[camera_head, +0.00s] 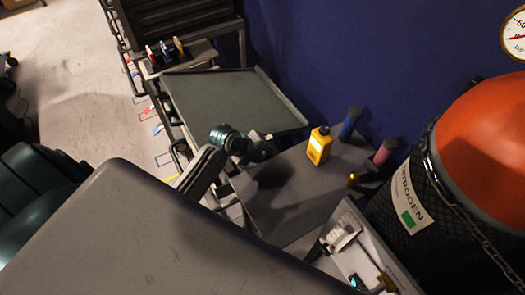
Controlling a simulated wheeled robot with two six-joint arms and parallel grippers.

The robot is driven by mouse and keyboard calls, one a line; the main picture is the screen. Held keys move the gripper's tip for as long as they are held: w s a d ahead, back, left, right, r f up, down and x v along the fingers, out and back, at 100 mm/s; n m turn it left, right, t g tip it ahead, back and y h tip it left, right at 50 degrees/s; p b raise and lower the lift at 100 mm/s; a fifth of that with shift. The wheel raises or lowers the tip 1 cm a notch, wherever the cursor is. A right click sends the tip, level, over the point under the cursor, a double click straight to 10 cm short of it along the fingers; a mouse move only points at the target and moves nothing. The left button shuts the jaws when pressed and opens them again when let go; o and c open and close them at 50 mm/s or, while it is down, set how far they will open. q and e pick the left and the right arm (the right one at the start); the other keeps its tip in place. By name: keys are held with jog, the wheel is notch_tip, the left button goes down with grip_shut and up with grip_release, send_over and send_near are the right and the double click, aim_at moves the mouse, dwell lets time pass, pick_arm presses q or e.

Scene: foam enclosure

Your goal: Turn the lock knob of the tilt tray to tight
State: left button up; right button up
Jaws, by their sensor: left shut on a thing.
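The tilt tray (225,98) is a flat grey-green panel with a raised rim, slanted, in the upper middle of the head view. My left gripper (261,148) is at its near lower edge, beyond my teal wrist. It is small and dark here, and its fingers are hard to make out. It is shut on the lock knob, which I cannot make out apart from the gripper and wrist. Which way the knob is turned cannot be seen. My right gripper is not in view.
A grey surface (300,205) right of the gripper bears a yellow bottle (319,146), a blue cylinder (350,123) and a pink cylinder (385,152). A nitrogen tank (485,145) stands at right. An open box (362,255) is in front. A drawer cabinet (185,22) stands behind.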

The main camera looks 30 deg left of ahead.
pick_arm(q)
jog(key=g+y+p, duration=0.1)
jog(key=g+p, duration=0.1)
jog(key=p, duration=0.1)
jog(key=g+y+p, duration=0.1)
jog(key=g+p, duration=0.1)
jog(key=p, duration=0.2)
jog(key=w+r+g+y+p, duration=0.1)
jog(key=g+p, duration=0.1)
jog(key=p, duration=0.1)
jog(key=shift+w+d+g+y, duration=0.1)
jog(key=shift+d+g+y, duration=0.3)
jog(key=shift+w+d+f+g+y+p, duration=0.1)
jog(key=shift+g+y+p, duration=0.25)
jog(key=shift+g+p, duration=0.2)
jog(key=shift+w+f+g+y+p, duration=0.1)
jog(key=shift+g+y+p, duration=0.3)
jog(key=shift+g, duration=0.25)
jog(key=shift+w+f+g+y, duration=0.15)
jog(key=shift+g+y, duration=0.2)
jog(key=shift+g, duration=0.35)
jog(key=shift+w+d+f+g+y+b, duration=0.1)
jog(key=shift+g+y+b, duration=0.3)
jog(key=shift+g, duration=0.25)
jog(key=shift+f+g+y+b, duration=0.1)
jog(key=shift+g+y+b, duration=0.25)
jog(key=shift+g, duration=0.3)
jog(key=o, duration=1)
